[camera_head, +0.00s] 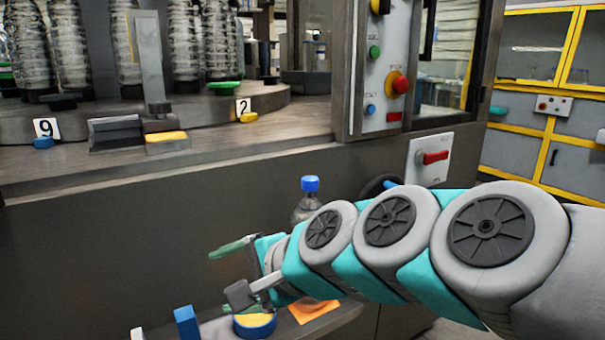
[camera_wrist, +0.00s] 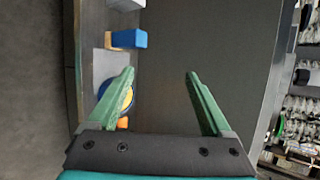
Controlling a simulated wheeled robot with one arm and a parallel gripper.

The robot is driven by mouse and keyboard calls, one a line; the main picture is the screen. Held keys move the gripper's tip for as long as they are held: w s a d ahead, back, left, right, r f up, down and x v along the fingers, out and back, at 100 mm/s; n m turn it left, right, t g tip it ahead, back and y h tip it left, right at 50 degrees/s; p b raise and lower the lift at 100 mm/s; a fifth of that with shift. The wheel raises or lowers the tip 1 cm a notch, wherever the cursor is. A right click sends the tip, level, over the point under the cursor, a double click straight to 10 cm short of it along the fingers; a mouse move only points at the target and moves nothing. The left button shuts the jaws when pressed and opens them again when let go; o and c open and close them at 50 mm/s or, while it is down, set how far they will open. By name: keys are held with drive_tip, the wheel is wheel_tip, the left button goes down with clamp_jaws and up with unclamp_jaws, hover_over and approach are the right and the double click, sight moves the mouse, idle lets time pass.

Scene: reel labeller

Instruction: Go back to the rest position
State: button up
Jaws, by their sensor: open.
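My gripper (camera_wrist: 160,88) shows in the wrist view with its two green fingers spread wide and nothing between them. In the head view my arm reaches in from the right and my gripper (camera_head: 232,270) is at its end, in front of the machine's dark front panel and above a low shelf. The rest position itself is not marked in either view.
The shelf (camera_head: 345,316) holds a blue and yellow round part (camera_head: 255,325), a blue block (camera_head: 186,322) and an orange piece (camera_head: 313,309). A blue-capped bottle (camera_head: 308,200) stands behind my arm. The machine's control panel (camera_head: 384,75) and red-handled switch (camera_head: 430,160) are near.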

drive_tip(key=s+d+f+n+g+h, duration=0.2)
drive_tip(key=s+d+f+n, duration=0.1)
drive_tip(key=d+f, duration=0.3)
drive_tip(key=s+d+f+n+g+h, duration=0.25)
drive_tip(key=s+d+f, duration=0.2)
drive_tip(key=f, duration=0.25)
drive_tip(key=s+d+f+n+g+h, duration=0.1)
drive_tip(key=s+d+f+n+h, duration=0.1)
drive_tip(key=s+d, duration=0.3)
drive_tip(key=s+d+f+n+g+h, duration=0.2)
drive_tip(key=s+d+f, duration=0.3)
drive_tip(key=d, duration=0.5)
drive_tip(key=shift+s+f+h, duration=0.25)
drive_tip(key=shift+s+h, duration=0.3)
drive_tip(key=shift+g, duration=0.25)
